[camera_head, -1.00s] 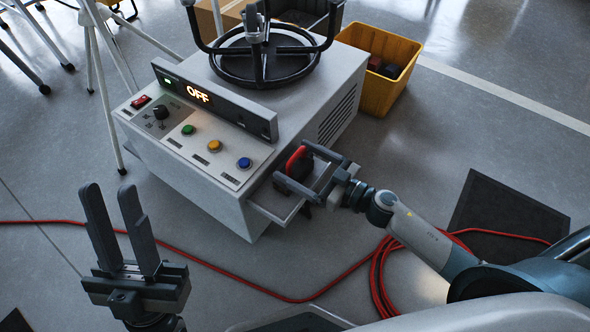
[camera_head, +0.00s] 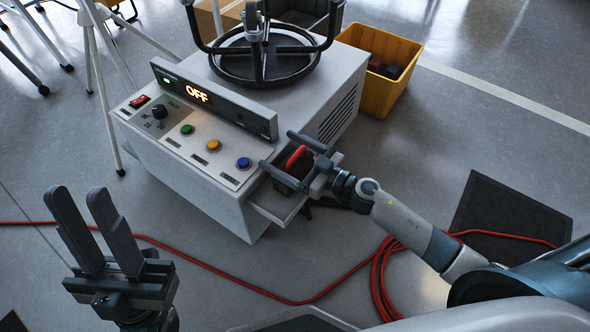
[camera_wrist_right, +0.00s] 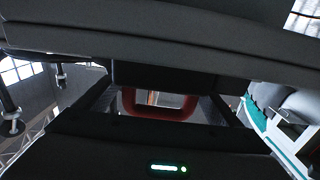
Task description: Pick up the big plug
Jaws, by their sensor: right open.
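The big plug (camera_head: 293,168) is a dark block with a red handle, in the small open tray (camera_head: 277,200) on the right side of the grey machine. My right gripper (camera_head: 285,158) is open, with its two fingers on either side of the plug's red handle. In the right wrist view the red handle (camera_wrist_right: 160,106) shows as a loop between the dark fingers. Whether the fingers touch it I cannot tell. My left gripper (camera_head: 88,229) is open and empty above the floor at the lower left.
The grey machine (camera_head: 203,190) has an OFF display, several buttons and a black round frame (camera_head: 262,62) on top. A yellow bin (camera_head: 385,85) with dark and red items stands behind it. A red cable (camera_head: 378,275) and dark mat (camera_head: 505,215) lie on the floor.

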